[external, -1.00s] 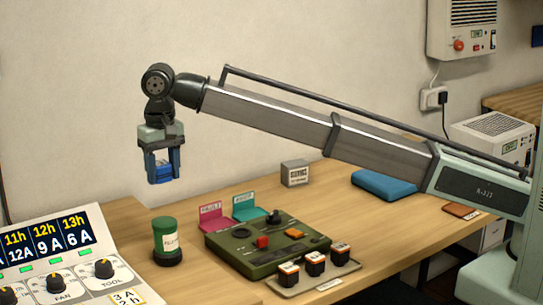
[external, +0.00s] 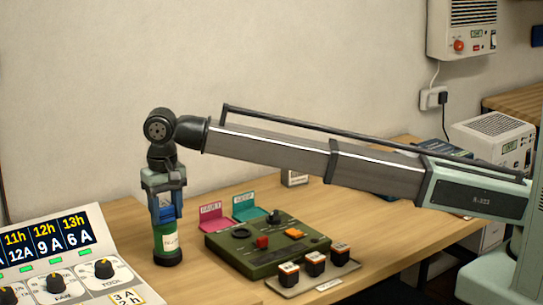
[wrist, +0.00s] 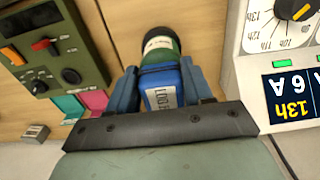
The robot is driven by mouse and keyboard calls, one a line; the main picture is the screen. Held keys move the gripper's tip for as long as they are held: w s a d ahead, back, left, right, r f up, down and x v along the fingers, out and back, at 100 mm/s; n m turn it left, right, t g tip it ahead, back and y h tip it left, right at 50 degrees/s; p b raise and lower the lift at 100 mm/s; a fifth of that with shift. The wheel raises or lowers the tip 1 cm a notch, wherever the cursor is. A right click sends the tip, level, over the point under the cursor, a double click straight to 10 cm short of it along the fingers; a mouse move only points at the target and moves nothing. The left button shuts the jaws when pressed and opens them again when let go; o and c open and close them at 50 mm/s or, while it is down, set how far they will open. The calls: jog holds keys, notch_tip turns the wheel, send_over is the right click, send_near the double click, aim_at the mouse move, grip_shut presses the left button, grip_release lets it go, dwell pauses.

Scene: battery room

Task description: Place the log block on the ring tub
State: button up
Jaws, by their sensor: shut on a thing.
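The log block, a small blue block with a white label, is between the fingers of my gripper (external: 166,216). In the wrist view the block (wrist: 165,92) shows its label, and the gripper's blue fingers (wrist: 164,88) are shut on its sides. The green cylinder with a white label and dark base (external: 167,243), which I take for the ring tub, stands upright directly below. In the wrist view the tub (wrist: 158,42) shows just beyond the block. The block's lower end is at the tub's top. I cannot tell whether they touch.
A green control panel (external: 262,268) stands right of the tub, with a tray (external: 314,284) of several small blocks in front. Pink (external: 215,217) and teal (external: 249,208) cards stand behind it. A white console (external: 65,255) is close on the left.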

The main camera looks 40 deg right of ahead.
aim_at(166, 206)
jog(key=shift+f, duration=0.15)
jog(key=o, duration=1)
jog(key=shift+o, duration=0.2)
notch_tip(166, 206, up, 12)
jog(key=shift+r, duration=0.2)
